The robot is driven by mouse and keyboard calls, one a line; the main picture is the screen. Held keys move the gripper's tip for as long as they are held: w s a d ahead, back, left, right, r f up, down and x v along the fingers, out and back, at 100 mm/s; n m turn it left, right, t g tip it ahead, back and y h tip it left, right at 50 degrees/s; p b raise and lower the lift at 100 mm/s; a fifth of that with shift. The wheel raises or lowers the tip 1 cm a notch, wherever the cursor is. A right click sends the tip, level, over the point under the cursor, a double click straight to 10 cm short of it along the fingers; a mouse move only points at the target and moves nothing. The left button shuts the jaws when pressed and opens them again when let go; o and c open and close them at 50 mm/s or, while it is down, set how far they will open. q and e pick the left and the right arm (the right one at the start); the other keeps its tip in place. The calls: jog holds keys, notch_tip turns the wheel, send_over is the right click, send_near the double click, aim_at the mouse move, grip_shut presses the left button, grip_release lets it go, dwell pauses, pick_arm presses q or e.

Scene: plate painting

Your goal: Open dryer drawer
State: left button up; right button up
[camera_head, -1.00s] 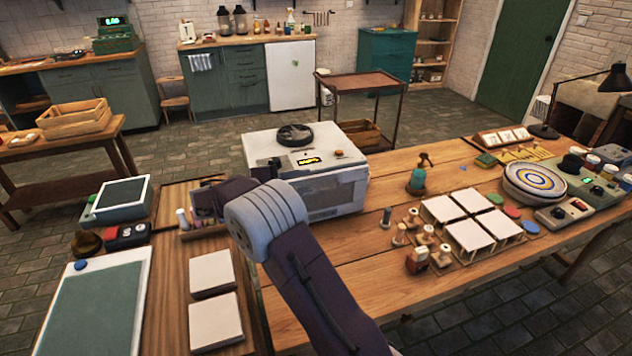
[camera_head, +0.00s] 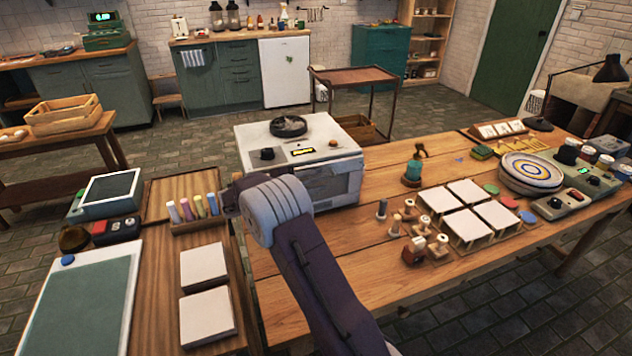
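The dryer is a white box (camera_head: 262,140) on the wooden table, with a round dark fan, a knob and a small lit display on its top. Its drawer front (camera_head: 338,190) faces me and looks closed; my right arm hides its left part. My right arm comes in from the bottom. My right gripper (camera_head: 231,197) is a dark shape at the dryer's near left corner, mostly hidden behind my wrist. I cannot tell whether it is open or touching the dryer. My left gripper is not in view.
A holder with several coloured sticks (camera_head: 196,210) stands just left of my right gripper. White square tiles (camera_head: 204,265) lie on the near left board. Stamps (camera_head: 413,248) and more tiles (camera_head: 468,193) stand to the right. Bare table lies right of the dryer.

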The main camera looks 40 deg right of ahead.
jog(key=shift+d, duration=0.2)
grip_shut()
dwell(1.3)
